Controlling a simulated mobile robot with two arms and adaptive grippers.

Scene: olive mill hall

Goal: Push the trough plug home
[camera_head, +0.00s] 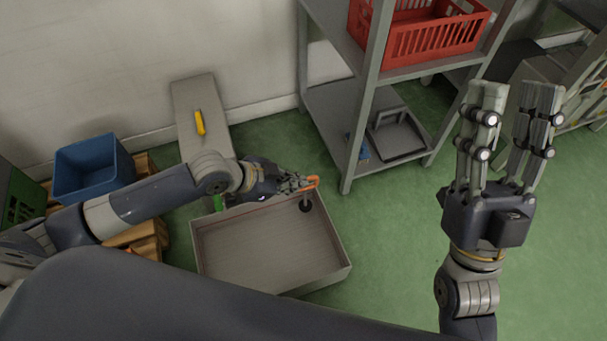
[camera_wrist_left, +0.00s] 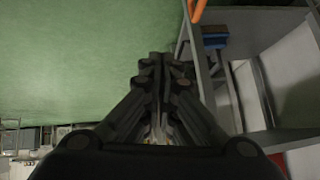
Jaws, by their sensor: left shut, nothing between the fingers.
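The trough (camera_head: 270,250) is a shallow, grey-walled rectangular basin in the head view. A dark round plug (camera_head: 306,206) shows inside it near its far right corner; I cannot tell how deep it sits. An orange curved piece (camera_head: 314,181) is just above the plug, at the far right corner; it also shows in part at the top edge of the left wrist view (camera_wrist_left: 198,10). My left gripper (camera_head: 303,185) is shut and empty, close beside the orange piece; contact is unclear. In the left wrist view its fingers (camera_wrist_left: 165,75) are together. My right gripper (camera_head: 515,95) is open and empty, raised at the right.
A grey shelf rack (camera_head: 358,110) with a red crate (camera_head: 430,38) stands behind and right of the trough. A grey cabinet (camera_head: 190,105) with a yellow handle (camera_head: 199,122) stands behind it. A blue bin (camera_head: 93,166) is at left. Green floor is clear at right.

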